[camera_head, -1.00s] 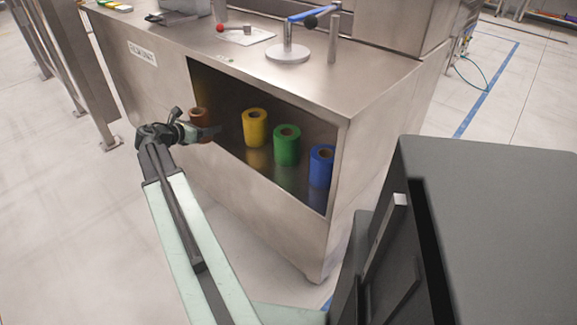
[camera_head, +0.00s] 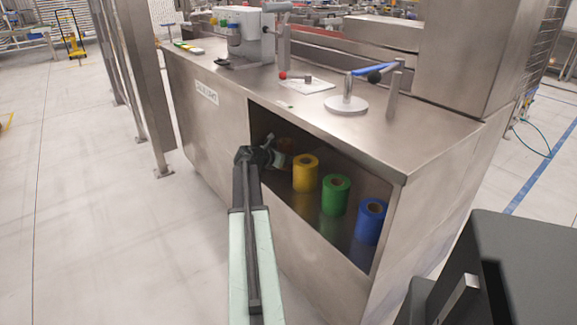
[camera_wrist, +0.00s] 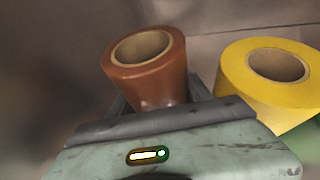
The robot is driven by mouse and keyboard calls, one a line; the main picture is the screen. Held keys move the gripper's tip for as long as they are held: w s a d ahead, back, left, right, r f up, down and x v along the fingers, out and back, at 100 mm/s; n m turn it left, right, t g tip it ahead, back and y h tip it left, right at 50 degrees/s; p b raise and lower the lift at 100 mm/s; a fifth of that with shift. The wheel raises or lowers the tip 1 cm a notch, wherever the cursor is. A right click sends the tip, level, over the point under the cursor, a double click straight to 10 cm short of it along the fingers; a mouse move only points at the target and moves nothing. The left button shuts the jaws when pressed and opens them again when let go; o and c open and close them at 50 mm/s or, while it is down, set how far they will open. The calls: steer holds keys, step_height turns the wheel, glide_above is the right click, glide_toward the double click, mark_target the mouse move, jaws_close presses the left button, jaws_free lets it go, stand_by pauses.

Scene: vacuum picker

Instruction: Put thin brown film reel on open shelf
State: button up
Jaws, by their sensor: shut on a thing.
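The brown film reel (camera_wrist: 150,90) stands in front of my gripper in the wrist view, tilted in the picture, its lower part hidden by my gripper. In the head view the brown reel (camera_head: 286,147) shows partly behind my gripper (camera_head: 274,152), at the left end of the open shelf (camera_head: 345,252). My gripper (camera_wrist: 158,103) is shut on the brown reel. I cannot tell whether the reel's base touches the shelf floor.
On the shelf, a yellow reel (camera_head: 305,174), a green reel (camera_head: 335,195) and a blue reel (camera_head: 370,222) stand in a row to the right. The yellow reel (camera_wrist: 270,80) is close beside the brown one. The steel counter top (camera_head: 400,135) overhangs the shelf.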

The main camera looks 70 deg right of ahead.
step_height(320, 180, down, 4)
steer(key=b, duration=0.3)
steer(key=shift+b, duration=0.3)
steer(key=shift+r, duration=0.3)
steer(key=shift+f, duration=0.2)
steer(key=o, duration=1.6)
steer(key=shift+c, duration=0.2)
steer(key=shift+r, duration=0.15)
steer(key=shift+a+r+p, duration=0.25)
steer(key=shift+p, duration=0.2)
steer(key=p+v, duration=0.4)
steer(key=v, duration=0.7)
steer(key=shift+w+a, duration=0.15)
steer(key=shift+a, duration=0.1)
